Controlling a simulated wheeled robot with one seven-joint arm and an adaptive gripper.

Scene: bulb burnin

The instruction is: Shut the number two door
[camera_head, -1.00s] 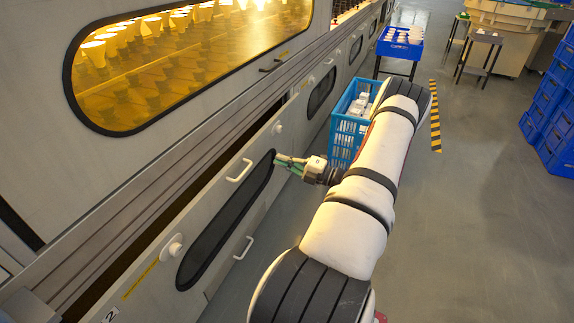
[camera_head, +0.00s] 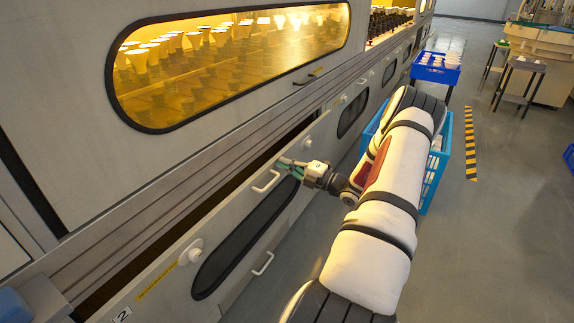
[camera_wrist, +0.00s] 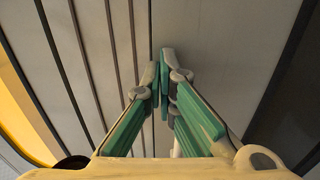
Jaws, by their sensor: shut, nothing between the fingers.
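The number two door is the lower grey panel (camera_head: 165,262) with a small "2" label (camera_head: 122,315) at its near end. It has a dark rounded window (camera_head: 240,243), two pale bar handles (camera_head: 266,181) (camera_head: 262,263) and a round pale knob (camera_head: 190,252). A dark gap (camera_head: 175,229) runs along its top edge, so it stands partly open. My gripper (camera_head: 284,162) is shut and empty at the door's upper far part, just beyond the upper handle. In the wrist view my green fingers (camera_wrist: 162,72) meet before grey panels; contact cannot be told.
An amber-lit oven window (camera_head: 230,55) with rows of bulbs is above the door. A blue crate (camera_head: 432,175) stands behind my arm, and a blue tray on a stand (camera_head: 436,70) is farther back. Grey floor (camera_head: 490,245) is clear at right, with a striped strip (camera_head: 470,145).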

